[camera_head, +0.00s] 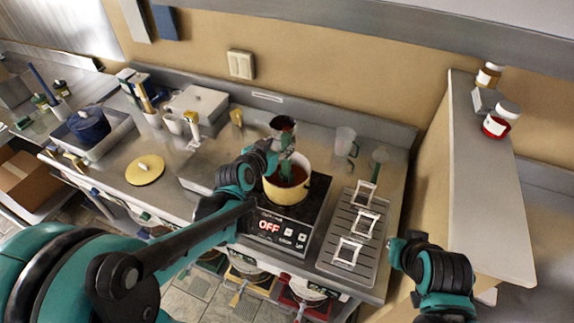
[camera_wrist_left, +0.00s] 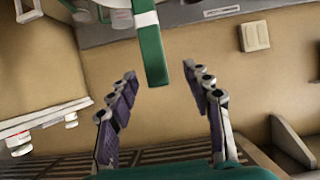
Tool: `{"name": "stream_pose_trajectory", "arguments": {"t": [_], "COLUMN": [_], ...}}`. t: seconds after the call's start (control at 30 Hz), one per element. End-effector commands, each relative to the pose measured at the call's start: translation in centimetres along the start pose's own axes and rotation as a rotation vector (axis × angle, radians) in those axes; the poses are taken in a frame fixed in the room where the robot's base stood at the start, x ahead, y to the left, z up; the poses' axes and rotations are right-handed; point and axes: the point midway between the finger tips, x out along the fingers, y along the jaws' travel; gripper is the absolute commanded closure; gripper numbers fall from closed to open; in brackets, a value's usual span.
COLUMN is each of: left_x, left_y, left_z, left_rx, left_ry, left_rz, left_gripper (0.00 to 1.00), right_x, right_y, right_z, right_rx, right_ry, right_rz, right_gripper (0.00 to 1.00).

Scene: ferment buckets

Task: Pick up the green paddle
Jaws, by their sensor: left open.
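A pale yellow pot (camera_head: 273,188) with red contents stands on the black cooktop, whose panel reads OFF. A green paddle (camera_head: 285,169) stands in the pot, its lower part hidden by the contents. My left gripper (camera_head: 277,146) is over the pot's back-left rim, beside the paddle's upper part. In the left wrist view, a green bar with a white band, apparently the paddle (camera_wrist_left: 151,48), reaches down between the spread fingers of my left gripper (camera_wrist_left: 161,74), with gaps on both sides. My right gripper (camera_head: 397,246) is at the counter's right edge; its fingers are not clear.
A slotted grey tray (camera_head: 333,262) with white frames lies right of the cooktop (camera_head: 270,236). A clear jug (camera_head: 345,142) and a green-handled utensil (camera_head: 380,156) stand behind. A yellow lid (camera_head: 145,170) lies at left. A ledge with jars (camera_head: 497,124) rises at right.

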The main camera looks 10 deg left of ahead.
Motion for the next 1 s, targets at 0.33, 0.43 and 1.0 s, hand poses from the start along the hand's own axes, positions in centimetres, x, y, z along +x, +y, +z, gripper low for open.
{"name": "stream_pose_trajectory", "arguments": {"t": [0.33, 0.43, 1.0], "left_x": [4.6, 5.3, 5.5], "left_y": [0.8, 0.8, 0.8], "left_z": [0.4, 0.4, 0.3], "left_rx": [0.0, 0.0, -0.001], "left_ry": [-0.001, -0.001, -0.002], "left_rz": [0.001, 0.001, 0.001], "left_gripper": [0.5, 0.5, 1.0], "right_x": [0.5, 0.6, 0.5], "right_y": [0.0, 0.0, 0.0], "right_z": [0.3, 0.4, 0.4], "right_rx": [0.0, 0.0, 0.0], "right_ry": [0.0, 0.0, 0.0], "right_rz": [0.0, 0.0, 0.0], "right_gripper": [1.0, 1.0, 1.0]}}
